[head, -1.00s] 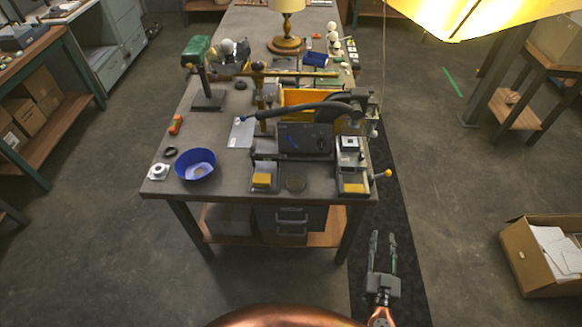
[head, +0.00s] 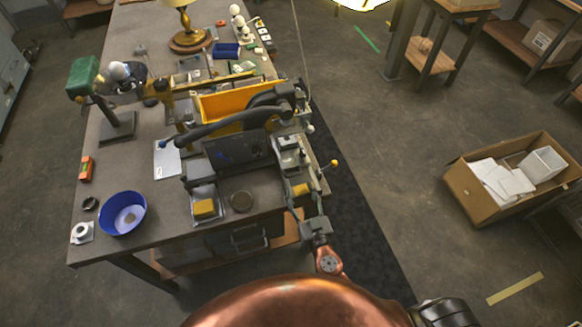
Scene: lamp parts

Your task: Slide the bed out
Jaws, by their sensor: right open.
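A dark machine (head: 238,150) with a long black curved lever (head: 222,124) stands at the bench's front right. Two narrow parts with yellow blocks reach toward the front edge: a left yellow block (head: 204,208) and a right yellow block (head: 301,189). I cannot tell for sure which part is the bed. A rod with a yellow ball knob (head: 334,163) sticks out at the machine's right side. My right gripper (head: 305,201) is open at the front right edge, its fingers around or just over the right part's front end; contact is unclear. My left gripper is out of view.
A cardboard box (head: 475,207) with white contents stands on the floor at right. The floor between is clear.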

